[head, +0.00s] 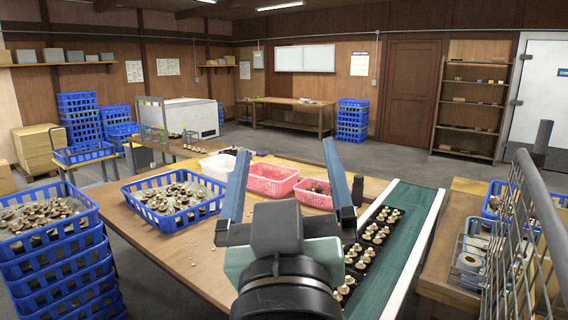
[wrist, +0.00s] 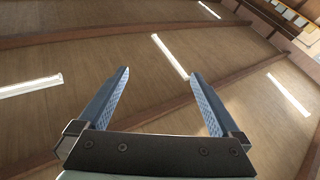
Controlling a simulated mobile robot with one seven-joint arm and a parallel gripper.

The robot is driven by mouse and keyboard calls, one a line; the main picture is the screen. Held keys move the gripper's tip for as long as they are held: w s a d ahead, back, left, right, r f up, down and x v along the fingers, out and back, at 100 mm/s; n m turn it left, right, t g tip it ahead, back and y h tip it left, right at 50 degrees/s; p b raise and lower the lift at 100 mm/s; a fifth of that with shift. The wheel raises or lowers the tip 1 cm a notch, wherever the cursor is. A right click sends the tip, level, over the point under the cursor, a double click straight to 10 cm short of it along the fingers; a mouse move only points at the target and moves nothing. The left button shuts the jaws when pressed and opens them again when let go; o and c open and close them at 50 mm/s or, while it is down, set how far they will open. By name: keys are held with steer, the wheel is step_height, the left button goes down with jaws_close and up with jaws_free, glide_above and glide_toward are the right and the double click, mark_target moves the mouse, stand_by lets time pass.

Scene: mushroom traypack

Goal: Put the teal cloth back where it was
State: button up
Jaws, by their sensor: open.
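I cannot make out a teal cloth in either view. My gripper (head: 285,150) is raised over the near part of the wooden work table (head: 180,250), with its two blue-grey fingers spread wide and nothing between them. In the wrist view the open fingers (wrist: 159,72) point up at the wooden ceiling, and no object lies between them. My gripper and wrist hide part of the table's middle and near side in the head view.
A blue crate of mushrooms (head: 128,205), a white tub (head: 205,172) and pink baskets (head: 272,190) stand on the table. Stacked blue crates (head: 60,272) stand left; a wire rack (head: 520,225) stands right.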

steer(key=s+r+m+t, duration=0.2)
steer(key=s+r+t, duration=0.3)
steer(key=s+r, duration=0.4)
step_height(320, 180, up, 3)
steer(key=shift+f, duration=0.1)
steer(key=shift+a, duration=0.1)
stand_by(0.4)
